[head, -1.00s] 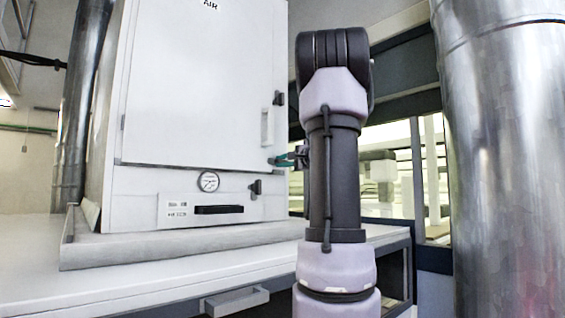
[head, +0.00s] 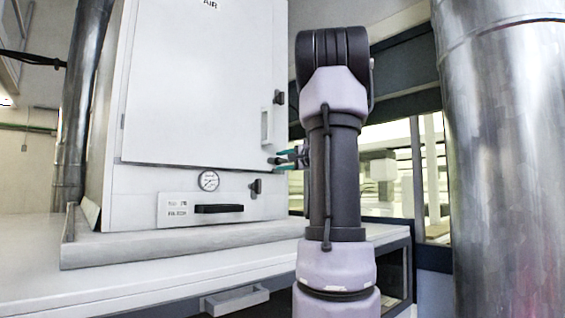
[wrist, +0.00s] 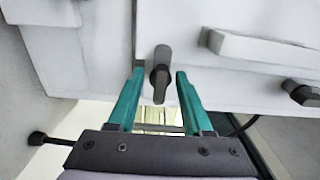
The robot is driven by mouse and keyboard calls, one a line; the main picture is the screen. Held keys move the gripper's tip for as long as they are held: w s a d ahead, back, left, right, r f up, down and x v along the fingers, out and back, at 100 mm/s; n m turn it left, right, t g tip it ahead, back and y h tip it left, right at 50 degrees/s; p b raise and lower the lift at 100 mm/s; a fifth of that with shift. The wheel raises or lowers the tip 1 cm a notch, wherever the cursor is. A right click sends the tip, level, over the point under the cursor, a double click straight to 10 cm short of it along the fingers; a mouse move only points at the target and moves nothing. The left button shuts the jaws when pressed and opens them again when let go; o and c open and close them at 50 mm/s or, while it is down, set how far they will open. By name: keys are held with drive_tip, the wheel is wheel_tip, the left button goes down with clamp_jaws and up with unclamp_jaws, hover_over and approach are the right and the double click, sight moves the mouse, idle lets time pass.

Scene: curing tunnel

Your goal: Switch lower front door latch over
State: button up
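A white cabinet door (head: 195,80) fills the left centre of the head view. The lower door latch (wrist: 161,75) is a dark lever near the door's lower edge in the wrist view, which looks turned on its side. My gripper (wrist: 153,74) is open, with its green fingers on either side of this latch. I see gaps between latch and fingers. In the head view my gripper (head: 275,156) is at the door's lower right edge, and I cannot make out the latch there. The upper door latch (head: 279,97) also shows in the wrist view (wrist: 300,92).
A pale door handle (head: 265,127) lies between the two door latches; it is close to my gripper in the wrist view (wrist: 265,48). Another dark latch (head: 255,188), a gauge (head: 208,181) and a black pull (head: 219,209) are on the panel below. A metal duct (head: 505,160) stands right.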

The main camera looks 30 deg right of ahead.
drive_tip(key=s+d, duration=0.1)
drive_tip(key=s, duration=0.9)
drive_tip(key=shift+s+d, duration=0.25)
drive_tip(key=shift+s, duration=0.1)
